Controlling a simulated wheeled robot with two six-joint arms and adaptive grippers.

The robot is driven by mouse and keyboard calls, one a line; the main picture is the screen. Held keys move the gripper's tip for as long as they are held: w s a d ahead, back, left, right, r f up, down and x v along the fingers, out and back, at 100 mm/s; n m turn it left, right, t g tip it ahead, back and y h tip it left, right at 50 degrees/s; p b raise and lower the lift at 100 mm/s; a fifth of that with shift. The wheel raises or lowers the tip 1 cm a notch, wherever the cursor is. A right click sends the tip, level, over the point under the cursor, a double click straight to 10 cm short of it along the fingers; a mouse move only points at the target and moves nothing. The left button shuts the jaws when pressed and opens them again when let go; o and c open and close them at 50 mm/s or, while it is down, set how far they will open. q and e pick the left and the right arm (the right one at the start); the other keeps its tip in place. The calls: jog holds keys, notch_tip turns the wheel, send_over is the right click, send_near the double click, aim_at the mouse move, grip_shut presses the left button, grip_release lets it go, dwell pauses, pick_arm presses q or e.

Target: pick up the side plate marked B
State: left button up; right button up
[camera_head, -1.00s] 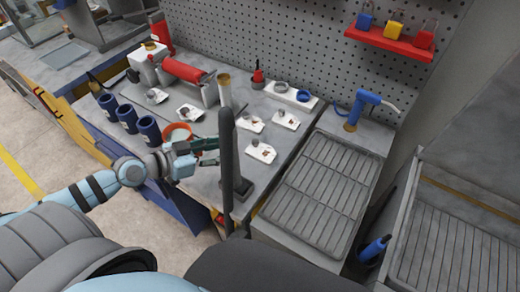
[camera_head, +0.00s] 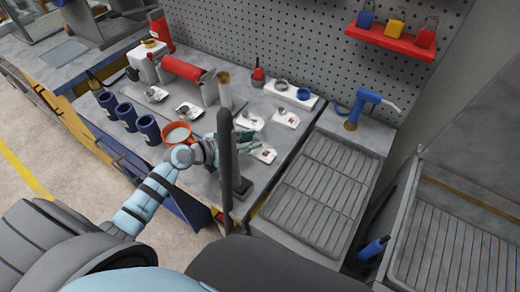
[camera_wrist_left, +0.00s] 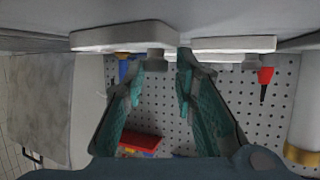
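Several small white plates with grey parts lie on the grey bench. Two are at the left, a left one (camera_head: 157,95) and a middle one (camera_head: 188,111). Three are at the right: one (camera_head: 250,122), one (camera_head: 286,118) and one (camera_head: 264,154). I cannot read a letter B on any of them. My left gripper (camera_head: 244,138) is low over the bench beside the right-hand plates, partly behind a dark post. In the left wrist view its green fingers (camera_wrist_left: 160,78) are apart, with a grey knob (camera_wrist_left: 156,59) by a white plate (camera_wrist_left: 124,36) just beyond the fingertips. My right gripper is out of view.
A dark upright post (camera_head: 225,170) stands close to my left gripper. An orange-rimmed cup (camera_head: 177,134) and several dark blue cups (camera_head: 126,115) stand at the left. A red roller (camera_head: 183,68) is behind. A ribbed grey tray (camera_head: 325,190) lies to the right.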

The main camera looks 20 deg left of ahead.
pick_arm(q)
grip_shut()
